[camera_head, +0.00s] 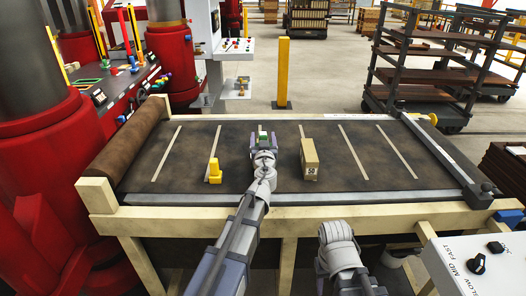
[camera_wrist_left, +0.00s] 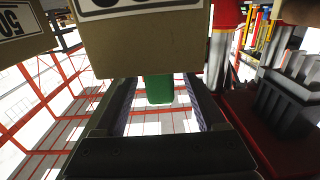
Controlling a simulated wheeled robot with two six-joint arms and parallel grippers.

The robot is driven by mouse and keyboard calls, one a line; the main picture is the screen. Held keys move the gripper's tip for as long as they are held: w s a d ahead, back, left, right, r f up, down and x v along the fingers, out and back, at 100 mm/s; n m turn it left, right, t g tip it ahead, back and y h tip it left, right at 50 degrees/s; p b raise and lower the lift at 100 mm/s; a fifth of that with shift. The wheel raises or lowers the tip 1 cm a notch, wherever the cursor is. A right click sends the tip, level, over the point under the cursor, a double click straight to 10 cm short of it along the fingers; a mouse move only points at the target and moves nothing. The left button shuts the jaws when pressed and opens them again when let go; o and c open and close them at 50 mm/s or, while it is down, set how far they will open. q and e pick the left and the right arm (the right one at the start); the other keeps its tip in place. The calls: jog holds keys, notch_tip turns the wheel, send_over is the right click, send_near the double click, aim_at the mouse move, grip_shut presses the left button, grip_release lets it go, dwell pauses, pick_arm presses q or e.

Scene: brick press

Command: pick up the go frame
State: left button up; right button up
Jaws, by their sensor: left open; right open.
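A small green piece (camera_head: 262,134), which I take for the go frame's handle, shows on the dark table at the end of my left arm. My left gripper (camera_head: 263,138) is open, its jaws on both sides of the green piece. In the left wrist view the green piece (camera_wrist_left: 158,88) sits between the two fingers (camera_wrist_left: 160,108), below a large tan block-like part (camera_wrist_left: 145,45) with a dark-framed label. The gripper hides most of it in the head view. My right arm's wrist is low in the head view, in front of the table; its fingers are not visible.
A yellow piece with an upright handle (camera_head: 214,172) stands left of my left gripper. A tan labelled block (camera_head: 310,160) stands to its right. The wood-framed table (camera_head: 400,212) has pale strips and free room at right. Red press machinery (camera_head: 50,215) stands at left.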

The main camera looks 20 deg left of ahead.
pick_arm(q)
grip_shut()
dwell(0.6)
dwell(0.8)
